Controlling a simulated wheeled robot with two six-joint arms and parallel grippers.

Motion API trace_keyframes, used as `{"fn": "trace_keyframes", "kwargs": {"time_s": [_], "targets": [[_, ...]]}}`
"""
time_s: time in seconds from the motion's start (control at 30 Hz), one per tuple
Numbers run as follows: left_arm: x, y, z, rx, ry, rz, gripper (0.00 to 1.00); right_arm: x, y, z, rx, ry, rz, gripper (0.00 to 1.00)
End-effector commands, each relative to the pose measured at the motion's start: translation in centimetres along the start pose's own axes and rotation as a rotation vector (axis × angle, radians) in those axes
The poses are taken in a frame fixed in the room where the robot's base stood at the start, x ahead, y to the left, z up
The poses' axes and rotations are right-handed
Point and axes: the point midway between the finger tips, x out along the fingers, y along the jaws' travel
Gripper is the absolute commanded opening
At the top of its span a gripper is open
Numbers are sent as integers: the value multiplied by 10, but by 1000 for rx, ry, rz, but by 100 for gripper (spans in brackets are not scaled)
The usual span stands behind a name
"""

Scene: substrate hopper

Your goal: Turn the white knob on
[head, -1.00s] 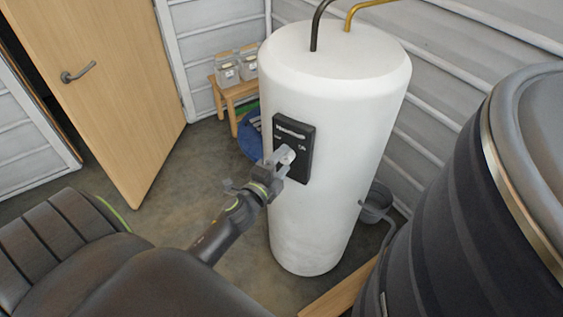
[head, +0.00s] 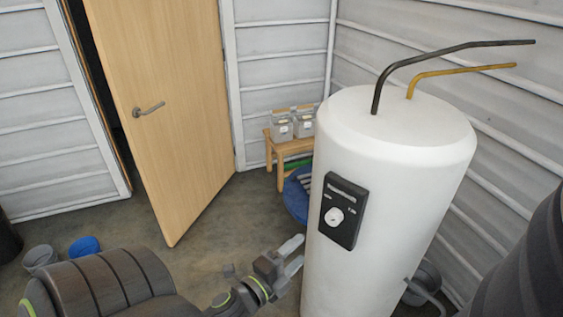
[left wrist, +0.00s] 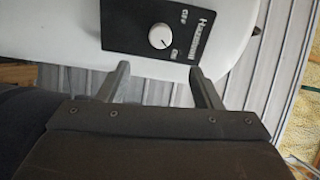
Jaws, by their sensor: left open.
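The white knob (head: 334,216) sits on a black control panel (head: 345,235) on the front of the white tank (head: 390,150). In the left wrist view the knob (left wrist: 161,36) lies between OFF and ON labels on the panel (left wrist: 120,35). A small mark on it seems to point to the ON side, but it is too small to be sure. My left gripper (head: 297,252) is open and empty, below and left of the panel, apart from the knob. In the left wrist view its fingertips (left wrist: 160,70) stand short of the panel. My right gripper is out of view.
Dark and yellow pipes (head: 450,72) rise from the tank top. A wooden stool (head: 270,150) with clear containers stands behind it, near a blue round object (head: 297,195). A wooden door (head: 165,110) stands ajar. Open floor (head: 225,220) lies left of the tank.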

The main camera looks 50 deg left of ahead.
Motion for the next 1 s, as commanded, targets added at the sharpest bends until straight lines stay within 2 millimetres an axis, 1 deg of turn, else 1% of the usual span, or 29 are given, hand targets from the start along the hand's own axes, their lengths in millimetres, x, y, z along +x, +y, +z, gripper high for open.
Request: {"fn": "trace_keyframes", "kwargs": {"time_s": [0.03,0.1,0.2,0.33,0.5,1.0], "targets": [[-10,6,1,1,0,2,59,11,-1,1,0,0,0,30],[-21,6,1,1,0,2,59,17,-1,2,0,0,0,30],[-31,5,1,1,-1,2,59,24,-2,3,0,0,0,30],[-40,3,0,1,0,1,59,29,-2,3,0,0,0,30],[-44,0,0,0,0,0,59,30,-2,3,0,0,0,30],[-44,0,0,0,0,1,59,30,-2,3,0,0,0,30]]}}
